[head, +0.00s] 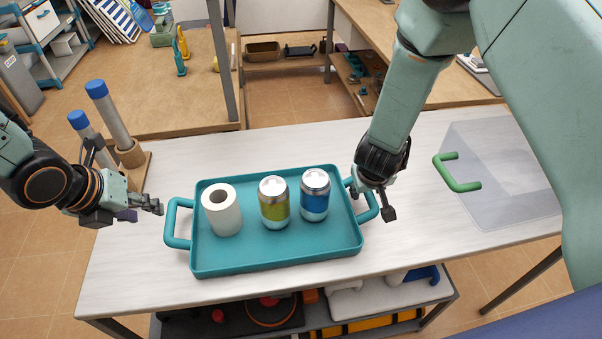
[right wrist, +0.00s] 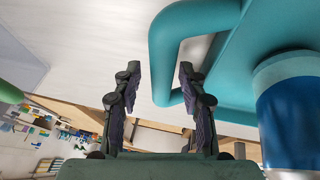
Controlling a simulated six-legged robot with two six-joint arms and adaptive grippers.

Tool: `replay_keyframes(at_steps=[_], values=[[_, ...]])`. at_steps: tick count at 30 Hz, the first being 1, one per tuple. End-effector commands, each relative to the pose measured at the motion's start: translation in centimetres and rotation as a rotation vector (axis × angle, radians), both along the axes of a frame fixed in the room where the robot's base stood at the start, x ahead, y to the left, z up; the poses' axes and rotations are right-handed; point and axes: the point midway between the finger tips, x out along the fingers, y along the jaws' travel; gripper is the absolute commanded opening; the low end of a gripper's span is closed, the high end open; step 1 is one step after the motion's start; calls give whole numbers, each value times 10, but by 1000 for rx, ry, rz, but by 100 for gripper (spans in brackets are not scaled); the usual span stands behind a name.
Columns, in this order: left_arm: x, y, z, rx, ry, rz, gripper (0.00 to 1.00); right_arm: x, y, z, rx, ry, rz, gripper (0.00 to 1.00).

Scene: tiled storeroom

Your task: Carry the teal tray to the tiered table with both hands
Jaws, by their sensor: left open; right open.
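The teal tray (head: 280,255) lies flat on a white table. It carries a white paper roll (head: 222,212), a green can (head: 274,203) and a blue can (head: 314,196), all upright. The blue can also shows in the right wrist view (right wrist: 290,115). My left gripper (head: 148,208) is open and empty, just left of the tray's left handle (head: 171,222), apart from it. My right gripper (head: 373,203) is open at the right handle. In the right wrist view, that handle (right wrist: 162,60) appears between its fingers (right wrist: 158,95); contact cannot be told. I cannot tell which table is the tiered one.
A clear box with a green handle (head: 458,186) stands on the table's right. A wooden stand with blue-topped rolls (head: 110,115) is at the back left. Wooden tables (head: 185,85) with shelves stand behind. The white table's lower shelf holds several items.

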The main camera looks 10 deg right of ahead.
Motion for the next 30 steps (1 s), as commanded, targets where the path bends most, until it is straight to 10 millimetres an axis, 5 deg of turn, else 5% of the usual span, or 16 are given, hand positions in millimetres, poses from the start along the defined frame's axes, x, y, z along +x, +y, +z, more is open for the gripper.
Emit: replay_keyframes(at_steps=[8, 21, 30], values=[[-3, 1, 6, 0, 1, -1, 42, -3, 3, 12, 0, -2, 1, 42], [-3, 1, 6, 0, 0, 0, 42, -33, 17, 83, -2, -3, 1, 42], [-3, 1, 6, 0, 0, 0, 42, -44, 22, 107, 0, 0, 0, 42]])
